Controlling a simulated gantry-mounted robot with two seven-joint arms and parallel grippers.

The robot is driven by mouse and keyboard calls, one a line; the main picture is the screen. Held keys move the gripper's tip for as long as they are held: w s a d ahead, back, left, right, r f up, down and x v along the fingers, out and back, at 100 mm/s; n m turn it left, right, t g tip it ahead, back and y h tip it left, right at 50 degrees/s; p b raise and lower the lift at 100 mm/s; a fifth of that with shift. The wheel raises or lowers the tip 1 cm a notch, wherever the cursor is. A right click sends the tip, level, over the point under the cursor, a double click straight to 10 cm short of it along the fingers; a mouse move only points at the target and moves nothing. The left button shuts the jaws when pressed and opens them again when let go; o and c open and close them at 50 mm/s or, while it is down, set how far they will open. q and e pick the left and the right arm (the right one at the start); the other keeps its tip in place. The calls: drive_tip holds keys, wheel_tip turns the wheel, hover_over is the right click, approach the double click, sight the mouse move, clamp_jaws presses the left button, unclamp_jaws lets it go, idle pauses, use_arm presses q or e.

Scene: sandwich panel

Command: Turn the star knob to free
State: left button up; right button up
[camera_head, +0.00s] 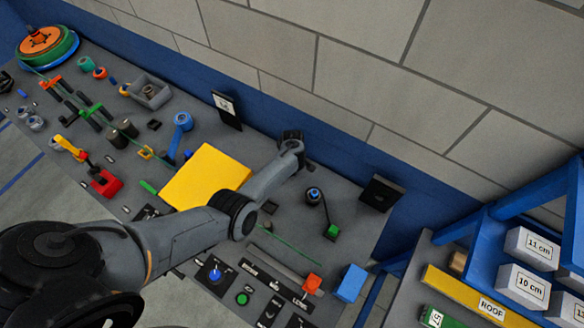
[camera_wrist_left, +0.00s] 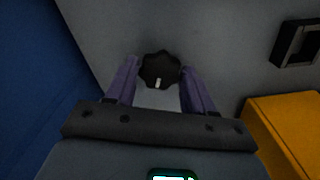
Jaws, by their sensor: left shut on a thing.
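The star knob (camera_wrist_left: 160,66) is a black, lobed knob on the grey panel, with a short white mark on its lower edge in the left wrist view. The mark points towards my gripper's palm. My left gripper (camera_wrist_left: 159,78) has its two purple fingers on either side of the knob and is shut on it. In the head view my left arm reaches across the panel to its back edge, where the wrist (camera_head: 290,140) hides the knob. My right gripper is in neither view.
A yellow block (camera_head: 205,178) lies beside my forearm and also shows in the left wrist view (camera_wrist_left: 283,128). A blue wall strip (camera_head: 255,110) runs behind the panel. A black square frame (camera_wrist_left: 297,43) is nearby.

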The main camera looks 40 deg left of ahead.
use_arm(q)
drive_tip(key=n, duration=0.2)
drive_tip(key=shift+n, duration=0.9)
drive_tip(key=o, duration=1)
drive_tip(key=shift+o, duration=0.2)
drive_tip(key=shift+r, duration=0.6)
wheel_tip(320, 180, up, 10)
drive_tip(key=p, duration=0.3)
drive_tip(key=shift+f, duration=0.15)
